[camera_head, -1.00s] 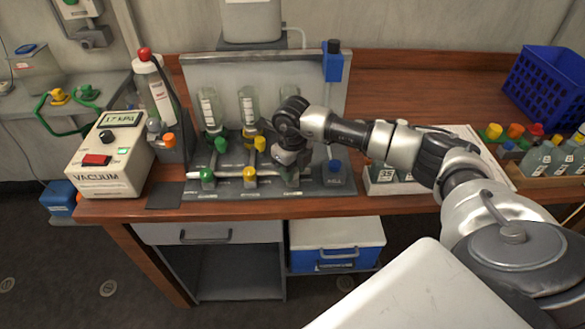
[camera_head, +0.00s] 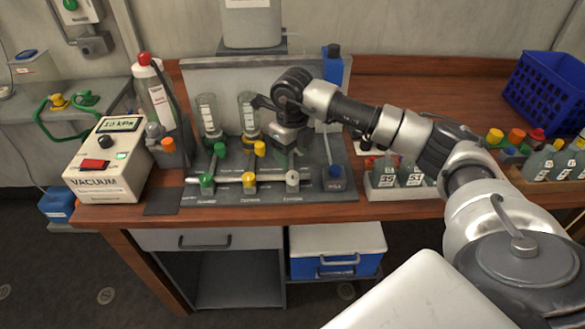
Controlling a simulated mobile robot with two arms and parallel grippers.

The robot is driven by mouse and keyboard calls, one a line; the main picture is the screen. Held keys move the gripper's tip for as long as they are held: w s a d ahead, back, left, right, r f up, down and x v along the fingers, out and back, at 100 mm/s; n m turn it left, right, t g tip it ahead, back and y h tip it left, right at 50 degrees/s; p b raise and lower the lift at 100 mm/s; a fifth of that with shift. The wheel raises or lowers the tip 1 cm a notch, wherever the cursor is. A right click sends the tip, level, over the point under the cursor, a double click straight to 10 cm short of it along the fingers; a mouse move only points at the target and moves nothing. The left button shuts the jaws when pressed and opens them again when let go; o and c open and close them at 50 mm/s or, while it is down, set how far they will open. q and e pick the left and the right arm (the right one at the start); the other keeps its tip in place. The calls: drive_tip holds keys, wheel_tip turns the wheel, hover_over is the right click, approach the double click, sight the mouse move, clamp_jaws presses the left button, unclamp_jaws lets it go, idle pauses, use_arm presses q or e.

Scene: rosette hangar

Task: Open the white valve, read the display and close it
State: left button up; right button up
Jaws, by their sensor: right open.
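The white valve (camera_head: 292,181) shows as a pale cap at the right end of the front row on the grey manifold panel (camera_head: 225,193). The part of the manifold behind it is hidden by my right gripper (camera_head: 287,145), so I cannot tell its handle position. My right gripper is open, pointing down, above and behind the white cap, and appears apart from it. The display (camera_head: 120,125) is on the cream vacuum box (camera_head: 108,165) at left; it seems to read 10 kPa, but the digits are small. My left gripper is not in view.
Green (camera_head: 207,180) and yellow (camera_head: 249,180) valves stand left of the white one. Glass bottles (camera_head: 209,115) stand behind. A vial rack (camera_head: 400,187) lies below my right forearm. A blue crate (camera_head: 545,88) is far right.

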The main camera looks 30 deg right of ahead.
sight(293, 175)
drive_tip(key=shift+r, duration=1.7)
